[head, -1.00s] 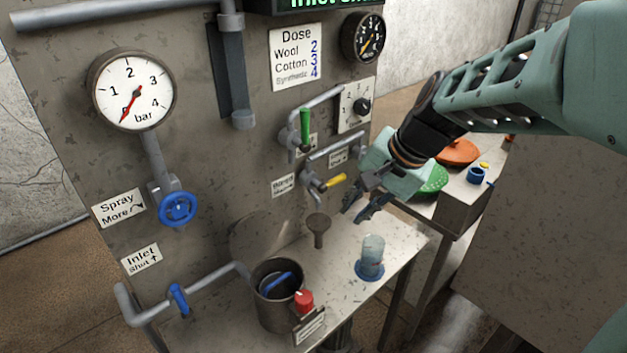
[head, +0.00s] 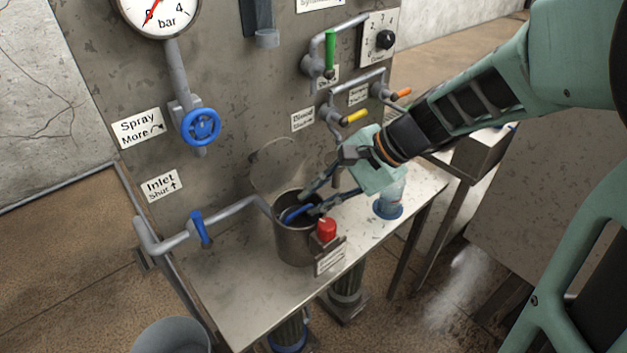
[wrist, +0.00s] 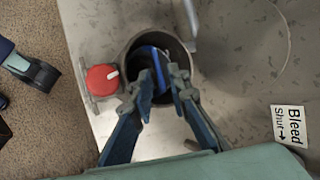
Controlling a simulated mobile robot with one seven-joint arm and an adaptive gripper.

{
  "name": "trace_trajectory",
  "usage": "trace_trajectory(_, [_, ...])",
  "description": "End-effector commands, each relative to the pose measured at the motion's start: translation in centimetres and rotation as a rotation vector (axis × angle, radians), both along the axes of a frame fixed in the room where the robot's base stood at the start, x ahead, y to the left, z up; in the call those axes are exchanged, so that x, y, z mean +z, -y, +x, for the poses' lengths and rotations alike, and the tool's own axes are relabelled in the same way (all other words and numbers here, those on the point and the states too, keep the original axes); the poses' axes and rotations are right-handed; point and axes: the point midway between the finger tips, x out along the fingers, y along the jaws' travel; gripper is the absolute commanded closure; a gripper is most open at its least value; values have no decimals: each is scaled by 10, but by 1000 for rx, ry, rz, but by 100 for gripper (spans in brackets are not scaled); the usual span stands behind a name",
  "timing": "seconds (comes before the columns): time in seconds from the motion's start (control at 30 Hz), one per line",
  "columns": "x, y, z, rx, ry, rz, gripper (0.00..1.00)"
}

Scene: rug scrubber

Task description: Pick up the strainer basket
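The strainer basket sits inside a dark metal pot (head: 294,245) on the bench. Of it I make out mainly its blue handle (head: 296,213), across the pot's mouth; the rest is hidden in the pot. The blue handle also shows in the wrist view (wrist: 149,62). My gripper (head: 313,201) reaches down to the pot's mouth from the right, its fingers apart. In the wrist view my gripper (wrist: 159,78) has one finger on each side of the blue handle. I cannot tell whether either finger touches it.
A red knob (head: 326,230) stands at the pot's front right. A clear cup with a blue base (head: 388,209) is to the right, partly behind my gripper. An inlet pipe with a blue lever (head: 200,229) runs in from the left. The bench (head: 235,290) is bare at front left.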

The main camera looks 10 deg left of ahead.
Motion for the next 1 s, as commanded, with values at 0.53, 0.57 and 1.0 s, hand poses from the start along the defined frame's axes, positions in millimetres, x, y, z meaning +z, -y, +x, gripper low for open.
trace_trajectory(0.53, [-47, -37, -1, 0, 0, -1, 84])
trace_trajectory(0.57, [-48, -37, -1, 0, 0, -1, 84])
trace_trajectory(1.0, [-47, -37, -1, -1, 1, -1, 100])
